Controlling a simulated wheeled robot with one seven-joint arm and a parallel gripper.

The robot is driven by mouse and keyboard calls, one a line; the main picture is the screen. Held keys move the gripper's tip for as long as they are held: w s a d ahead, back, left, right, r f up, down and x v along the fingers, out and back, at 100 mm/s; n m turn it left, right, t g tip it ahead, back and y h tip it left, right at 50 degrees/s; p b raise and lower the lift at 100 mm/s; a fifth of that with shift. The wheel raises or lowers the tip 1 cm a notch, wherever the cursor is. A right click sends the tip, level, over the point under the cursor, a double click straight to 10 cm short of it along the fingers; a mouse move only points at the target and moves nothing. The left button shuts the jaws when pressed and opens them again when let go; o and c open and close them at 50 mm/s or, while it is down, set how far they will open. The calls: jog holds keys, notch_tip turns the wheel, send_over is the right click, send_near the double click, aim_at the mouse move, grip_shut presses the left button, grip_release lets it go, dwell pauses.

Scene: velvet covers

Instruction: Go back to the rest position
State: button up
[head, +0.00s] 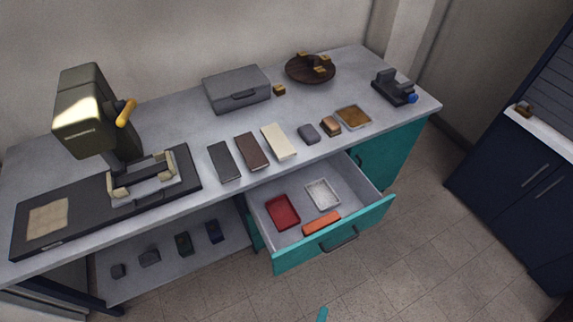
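My gripper cannot be made out in the head view. A small teal piece (323,314) shows at the bottom edge, too cut off to identify. The grey workbench (200,125) runs across the view. An olive press (85,118) with a yellow handle (126,112) stands at its left end. A teal-fronted drawer (372,219) is pulled open below the worktop. Inside it lie a red tray (283,212), a white-grey tray (323,194) and an orange block (321,223), apart from one another.
A dark, a brown and a cream cover (279,142) lie on the worktop. A grey case (237,88), a round dark board (310,69) and a black device (393,87) stand behind. The open drawer juts over clear floor (420,240). Dark blue cabinets (510,180) stand right.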

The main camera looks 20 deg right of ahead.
jog(key=a+r+m+t+y, duration=0.35)
jog(key=a+r+y, duration=0.25)
jog(key=a, duration=0.5)
jog(key=a+r+m+t+y, duration=0.2)
jog(key=r+m, duration=0.4)
jog(key=r, duration=0.7)
jog(key=shift+s+a+t, duration=0.25)
jog(key=shift+a+t, duration=0.2)
jog(key=shift+a, duration=0.5)
